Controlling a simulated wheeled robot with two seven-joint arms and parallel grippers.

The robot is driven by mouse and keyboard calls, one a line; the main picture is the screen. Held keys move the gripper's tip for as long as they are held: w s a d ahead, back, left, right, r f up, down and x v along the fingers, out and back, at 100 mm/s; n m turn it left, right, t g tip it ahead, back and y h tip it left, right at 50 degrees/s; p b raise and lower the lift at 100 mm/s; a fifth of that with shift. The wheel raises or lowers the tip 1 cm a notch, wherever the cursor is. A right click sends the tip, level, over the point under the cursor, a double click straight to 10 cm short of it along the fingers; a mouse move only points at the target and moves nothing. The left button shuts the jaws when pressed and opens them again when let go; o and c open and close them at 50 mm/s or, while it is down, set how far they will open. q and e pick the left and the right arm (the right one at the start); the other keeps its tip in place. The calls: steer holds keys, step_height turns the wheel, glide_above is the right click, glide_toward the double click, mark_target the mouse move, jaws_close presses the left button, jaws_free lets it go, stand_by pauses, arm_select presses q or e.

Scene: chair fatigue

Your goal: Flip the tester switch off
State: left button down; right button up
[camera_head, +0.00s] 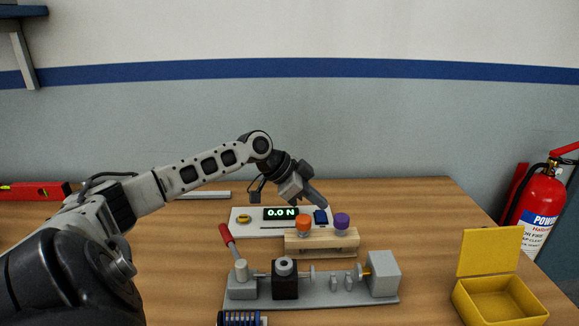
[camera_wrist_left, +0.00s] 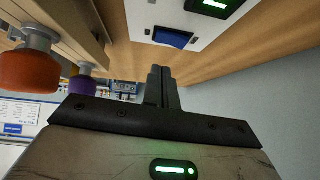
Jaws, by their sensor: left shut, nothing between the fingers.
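The tester is a white panel (camera_head: 250,227) with a lit display (camera_head: 281,213) reading 0.0 N. Its blue rocker switch (camera_head: 320,217) is at the panel's right end. In the left wrist view the switch (camera_wrist_left: 172,38) shows beyond the fingertips; its on or off position is unclear. My left gripper (camera_head: 323,205) is shut and empty, reaching down over the panel's right end, close to the switch. Its closed fingers (camera_wrist_left: 160,72) appear apart from the switch in the wrist view. My right gripper is not in view.
A wooden block (camera_head: 322,245) with an orange knob (camera_head: 303,222) and a purple knob (camera_head: 342,219) stands just in front of the panel. A grey rig (camera_head: 335,295) with a red-handled lever (camera_head: 226,236) is nearer. An open yellow box (camera_head: 490,265) is at right.

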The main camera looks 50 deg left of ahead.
arm_select(q)
steer(key=b+v, duration=0.2)
steer(key=v, duration=0.8)
steer(key=shift+d+r, duration=0.2)
steer(key=shift+r, duration=0.35)
steer(key=shift+s, duration=0.15)
